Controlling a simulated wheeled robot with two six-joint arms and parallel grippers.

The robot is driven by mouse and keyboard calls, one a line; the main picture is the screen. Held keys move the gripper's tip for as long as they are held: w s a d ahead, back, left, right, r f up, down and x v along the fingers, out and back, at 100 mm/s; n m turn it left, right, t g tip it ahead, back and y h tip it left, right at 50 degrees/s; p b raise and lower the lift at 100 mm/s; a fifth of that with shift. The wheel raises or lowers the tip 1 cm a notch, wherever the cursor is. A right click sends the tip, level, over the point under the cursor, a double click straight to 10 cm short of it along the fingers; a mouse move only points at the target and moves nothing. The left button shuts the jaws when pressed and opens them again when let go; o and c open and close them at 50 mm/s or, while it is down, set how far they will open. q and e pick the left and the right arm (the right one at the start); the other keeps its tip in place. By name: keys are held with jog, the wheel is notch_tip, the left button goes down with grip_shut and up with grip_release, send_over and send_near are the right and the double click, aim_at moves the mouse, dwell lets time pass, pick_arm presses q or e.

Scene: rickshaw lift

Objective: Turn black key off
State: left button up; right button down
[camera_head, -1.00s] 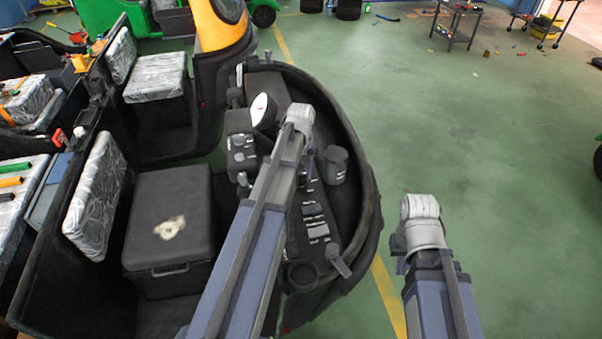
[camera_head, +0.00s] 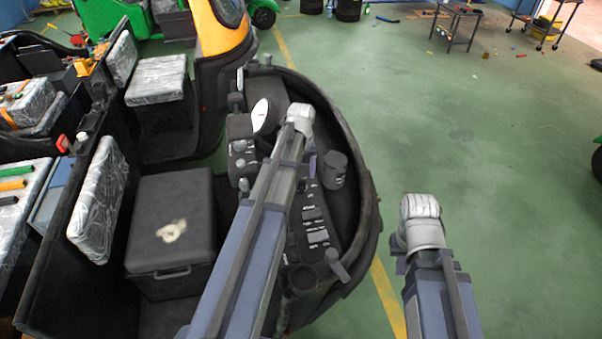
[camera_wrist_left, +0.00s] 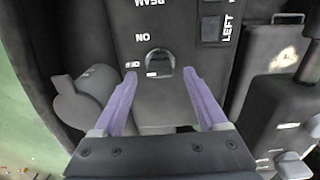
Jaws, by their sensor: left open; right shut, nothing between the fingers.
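The black key (camera_wrist_left: 158,62) sits in a switch on the dark dashboard panel (camera_wrist_left: 209,90) in the left wrist view, with a label "ON" beside it. My left gripper (camera_wrist_left: 159,73) has two purple fingers, spread apart, one on each side of the key with gaps to it. Nothing is between the fingertips except perhaps the key's near end; exact depth cannot be told. In the head view my left arm covers the key, and only a bit of a purple finger (camera_head: 312,164) shows over the dashboard (camera_head: 309,205). My right arm is over the floor at right; its fingers are hidden.
A dark round knob or cup (camera_head: 335,169) rises from the dashboard, also in the left wrist view (camera_wrist_left: 84,98). A white-faced gauge (camera_head: 260,115) and a lever (camera_head: 338,264) are nearby. A black box (camera_head: 170,225) stands at left. Green floor (camera_head: 480,150) is open at right.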

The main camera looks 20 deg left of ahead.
aim_at(301, 179)
pick_arm(q)
notch_tip(301, 179, up, 5)
jog(key=p, duration=0.4)
jog(key=shift+r, duration=0.15)
pick_arm(e)
notch_tip(301, 179, up, 5)
jog(key=shift+r, duration=0.1)
